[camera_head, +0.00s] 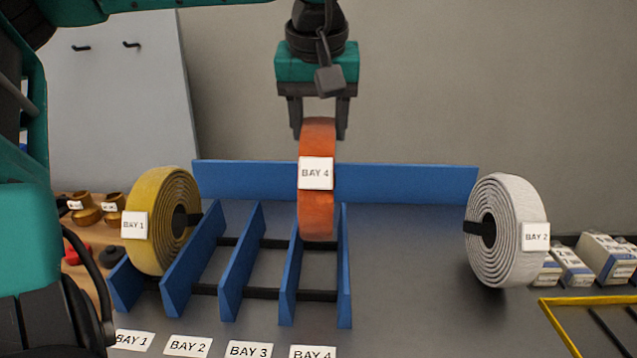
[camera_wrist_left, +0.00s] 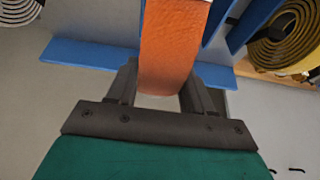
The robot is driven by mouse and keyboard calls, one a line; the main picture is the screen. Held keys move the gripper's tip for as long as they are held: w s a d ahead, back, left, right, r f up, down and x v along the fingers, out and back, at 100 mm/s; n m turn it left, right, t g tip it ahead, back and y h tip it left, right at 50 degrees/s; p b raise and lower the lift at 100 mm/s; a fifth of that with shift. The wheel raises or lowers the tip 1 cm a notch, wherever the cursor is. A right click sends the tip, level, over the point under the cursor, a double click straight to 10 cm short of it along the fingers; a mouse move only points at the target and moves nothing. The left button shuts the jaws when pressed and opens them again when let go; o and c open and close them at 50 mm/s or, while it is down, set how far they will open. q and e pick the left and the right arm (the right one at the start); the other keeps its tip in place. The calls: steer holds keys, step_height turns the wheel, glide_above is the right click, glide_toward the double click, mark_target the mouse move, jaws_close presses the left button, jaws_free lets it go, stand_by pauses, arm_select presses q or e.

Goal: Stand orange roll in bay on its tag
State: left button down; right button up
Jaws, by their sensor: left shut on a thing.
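The orange roll (camera_head: 317,215) hangs upright, edge toward the head camera, with a white BAY 4 tag (camera_head: 316,173) on its front. My left gripper (camera_head: 319,130) is shut on its top from above, one finger on each side. The roll's lower part lines up with bay 4, between the two rightmost blue dividers (camera_head: 345,270) of the rack. I cannot tell whether its bottom touches the rack. In the left wrist view the orange roll (camera_wrist_left: 170,45) runs between the fingers. The floor tag BAY 4 (camera_head: 313,353) lies in front. My right gripper is not in view.
A yellow roll (camera_head: 155,205) tagged BAY 1 stands at the rack's left end. A white roll (camera_head: 515,215) tagged BAY 2 stands right of the rack. A blue back board (camera_head: 420,183) runs behind. Bays 2 and 3 are empty. Boxes (camera_head: 607,255) lie far right.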

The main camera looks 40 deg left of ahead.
arm_select(q)
steer(key=shift+f+b, duration=0.45)
steer(key=shift+f, duration=3.7)
steer(key=c, duration=0.9)
jaws_free()
steer(key=shift+f, duration=0.2)
steer(key=o, duration=0.5)
steer(key=shift+c, duration=0.2)
steer(key=shift+r, duration=0.1)
